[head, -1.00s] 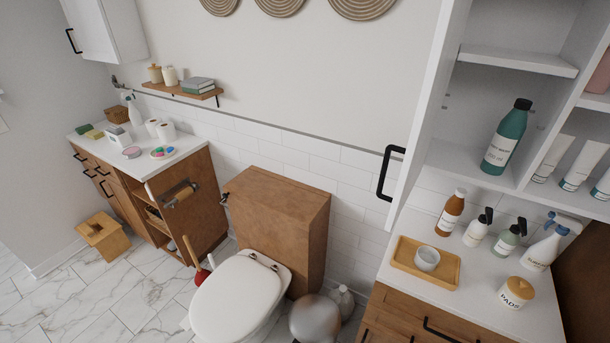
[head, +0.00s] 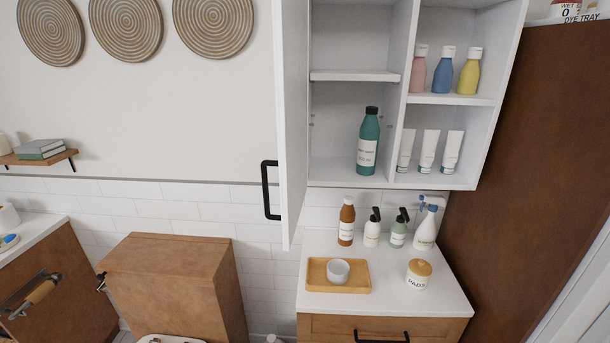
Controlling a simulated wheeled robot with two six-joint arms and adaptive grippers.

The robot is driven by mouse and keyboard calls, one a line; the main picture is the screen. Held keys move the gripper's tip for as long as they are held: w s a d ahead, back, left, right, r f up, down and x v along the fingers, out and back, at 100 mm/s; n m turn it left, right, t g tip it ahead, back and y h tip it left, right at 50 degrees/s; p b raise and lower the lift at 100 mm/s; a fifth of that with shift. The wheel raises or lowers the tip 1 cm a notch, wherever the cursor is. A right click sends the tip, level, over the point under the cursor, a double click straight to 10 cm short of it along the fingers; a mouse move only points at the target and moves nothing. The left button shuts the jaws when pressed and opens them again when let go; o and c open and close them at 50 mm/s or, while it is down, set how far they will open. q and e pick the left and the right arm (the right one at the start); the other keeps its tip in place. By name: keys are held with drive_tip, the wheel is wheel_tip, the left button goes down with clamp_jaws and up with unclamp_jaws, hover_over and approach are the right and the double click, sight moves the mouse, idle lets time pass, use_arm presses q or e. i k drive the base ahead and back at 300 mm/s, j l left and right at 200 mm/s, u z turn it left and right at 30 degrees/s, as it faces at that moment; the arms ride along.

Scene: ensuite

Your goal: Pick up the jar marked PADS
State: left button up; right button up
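The jar marked PADS (head: 418,276) is a small white jar with a wooden lid. It stands upright on the right part of the white counter (head: 442,298), to the right of a wooden tray, with its label facing me. Neither of my grippers shows in the head view, so their state is hidden.
The wooden tray (head: 361,283) holds a grey cup (head: 338,271). Behind stand a brown bottle (head: 346,222), two pump bottles (head: 372,230) and a spray bottle (head: 426,228). The open cabinet door (head: 293,130) juts out at left above. A brown panel (head: 520,160) bounds the right.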

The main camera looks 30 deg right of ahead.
sight(416, 283)
drive_tip(key=z, duration=1.75)
